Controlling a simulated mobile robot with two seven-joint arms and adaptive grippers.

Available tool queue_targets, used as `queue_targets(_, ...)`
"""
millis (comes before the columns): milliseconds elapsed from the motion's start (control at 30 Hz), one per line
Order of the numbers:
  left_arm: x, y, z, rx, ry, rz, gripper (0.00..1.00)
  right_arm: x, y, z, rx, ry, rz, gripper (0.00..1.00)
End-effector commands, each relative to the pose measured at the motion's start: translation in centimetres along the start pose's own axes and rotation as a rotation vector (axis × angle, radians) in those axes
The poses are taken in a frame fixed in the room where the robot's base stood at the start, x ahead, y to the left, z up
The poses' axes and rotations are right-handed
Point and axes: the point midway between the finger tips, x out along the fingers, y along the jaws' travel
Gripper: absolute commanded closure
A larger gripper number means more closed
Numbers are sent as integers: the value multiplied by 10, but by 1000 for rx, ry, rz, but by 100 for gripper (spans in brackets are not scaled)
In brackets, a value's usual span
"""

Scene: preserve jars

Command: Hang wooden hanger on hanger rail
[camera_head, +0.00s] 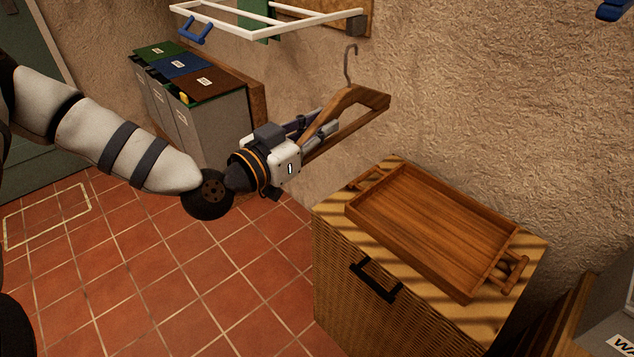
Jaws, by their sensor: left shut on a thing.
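The wooden hanger (351,98) is brown with a grey metal hook that points up. My left gripper (318,132) is shut on the near side of the hanger and holds it in the air, in front of the rough wall. A white rail frame (268,27) is fixed to the wall at the top, above and to the left of the hanger. The hook's top is close below the frame's right end in the picture, with a visible gap between them. My right gripper is not in view.
A wicker cabinet (335,270) with a wooden tray (430,230) on top stands below and right of the hanger. Grey bins (215,120) with coloured lids stand behind my left arm. A blue clip (195,29) hangs on the frame. Tiled floor is open at lower left.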

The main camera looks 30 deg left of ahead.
Motion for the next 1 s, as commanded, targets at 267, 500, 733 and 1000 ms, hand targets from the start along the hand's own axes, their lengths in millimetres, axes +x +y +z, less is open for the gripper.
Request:
queue_targets(267, 42, -46, -150, 3, 29, -72, 100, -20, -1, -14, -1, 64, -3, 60)
queue_targets(500, 32, -29, -267, 10, 21, 30, 100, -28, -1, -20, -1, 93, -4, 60)
queue_targets(733, 21, -16, -310, 6, 5, 90, 100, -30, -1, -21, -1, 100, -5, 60)
queue_targets(1000, 40, -14, -310, 3, -3, 94, 100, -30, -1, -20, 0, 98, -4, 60)
